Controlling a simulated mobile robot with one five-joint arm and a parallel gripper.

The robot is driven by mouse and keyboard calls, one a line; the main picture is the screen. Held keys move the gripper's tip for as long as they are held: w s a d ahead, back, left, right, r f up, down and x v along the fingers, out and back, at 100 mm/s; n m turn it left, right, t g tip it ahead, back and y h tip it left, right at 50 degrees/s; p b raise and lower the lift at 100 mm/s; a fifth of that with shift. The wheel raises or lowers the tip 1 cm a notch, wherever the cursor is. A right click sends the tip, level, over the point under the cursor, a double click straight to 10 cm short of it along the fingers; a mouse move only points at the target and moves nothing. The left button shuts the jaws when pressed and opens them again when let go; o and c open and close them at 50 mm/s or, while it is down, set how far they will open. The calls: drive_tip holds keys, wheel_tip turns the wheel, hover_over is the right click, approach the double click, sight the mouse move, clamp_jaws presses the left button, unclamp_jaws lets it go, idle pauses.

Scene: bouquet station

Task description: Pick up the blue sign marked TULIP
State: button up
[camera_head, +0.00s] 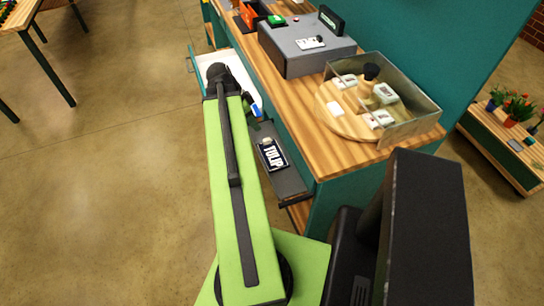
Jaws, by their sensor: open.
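The TULIP sign (272,155) is a small dark plate with white letters and a pale edge; its blue colour is hard to make out here. It lies on a narrow grey shelf (288,184) at the side of the teal counter, just right of my green arm. My gripper (262,131) seems to be the small dark parts beside the arm, just above the sign in the picture. It is open and appears apart from the sign. My arm hides much of it, and the fingertips are not clear.
An open drawer (201,66) with a pale inside juts out behind my arm. A blue and white item (255,111) shows beside it. The wooden counter top (345,160) carries a clear box (415,118) and a grey case (295,58).

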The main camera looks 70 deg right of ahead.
drive_tip(key=b, duration=0.6)
hover_over(266, 139)
drive_tip(key=w+a, duration=0.1)
drive_tip(key=a, duration=0.1)
wheel_tip(266, 139, down, 8)
drive_tip(key=shift+w+a, duration=0.1)
drive_tip(key=shift+f+b, duration=0.15)
drive_tip(key=shift+b, duration=0.15)
drive_tip(key=b+x, duration=0.5)
drive_tip(key=shift+w+d+f, duration=0.15)
drive_tip(key=shift+w+d, duration=0.1)
drive_tip(key=shift+w, duration=0.05)
drive_tip(key=shift+r, duration=0.2)
clamp_jaws()
